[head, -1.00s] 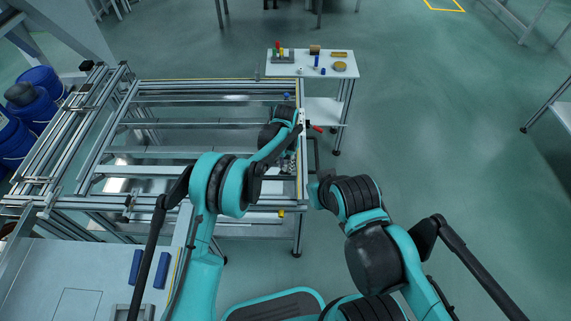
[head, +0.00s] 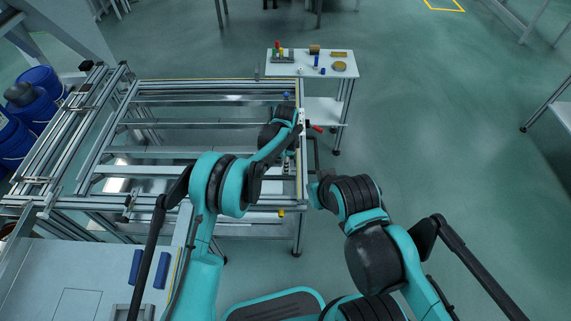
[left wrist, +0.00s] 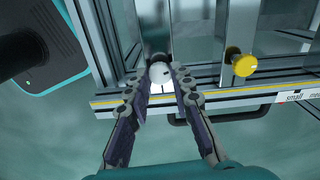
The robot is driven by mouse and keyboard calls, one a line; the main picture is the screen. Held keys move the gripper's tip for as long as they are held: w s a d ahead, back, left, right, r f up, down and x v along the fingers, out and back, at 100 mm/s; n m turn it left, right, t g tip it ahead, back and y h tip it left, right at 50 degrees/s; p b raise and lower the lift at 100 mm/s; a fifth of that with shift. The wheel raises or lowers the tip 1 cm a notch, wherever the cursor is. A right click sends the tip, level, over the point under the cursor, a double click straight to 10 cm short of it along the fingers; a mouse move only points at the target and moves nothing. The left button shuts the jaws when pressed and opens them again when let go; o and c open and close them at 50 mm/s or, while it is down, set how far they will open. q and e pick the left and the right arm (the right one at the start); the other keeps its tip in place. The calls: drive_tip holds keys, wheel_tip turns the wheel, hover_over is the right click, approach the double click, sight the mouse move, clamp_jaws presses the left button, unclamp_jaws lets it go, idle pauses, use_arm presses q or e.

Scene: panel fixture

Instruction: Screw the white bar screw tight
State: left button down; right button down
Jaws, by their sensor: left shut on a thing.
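The white bar screw (left wrist: 158,76) shows in the left wrist view as a white rounded head at the frame's edge rail. The fingertips of my left gripper (left wrist: 160,80) are shut on it, one on each side. The fingers hide part of the head and its lower end. In the head view my left gripper (head: 290,154) is at the right edge of the frame, small and partly hidden by my own arm. My right arm shows at the lower right of the head view, but its fingers cannot be made out.
A yellow knob (left wrist: 241,61) is right of the screw in the left wrist view, above a black handle (left wrist: 222,116). A "small" label (left wrist: 292,99) is on the rail. A white side table (head: 312,68) with small items stands behind the metal frame (head: 180,82).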

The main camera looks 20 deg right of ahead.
use_arm(q)
drive_tip(key=shift+m, duration=1.6)
drive_tip(key=c, duration=1.3)
unclamp_jaws()
wheel_tip(320, 180, up, 12)
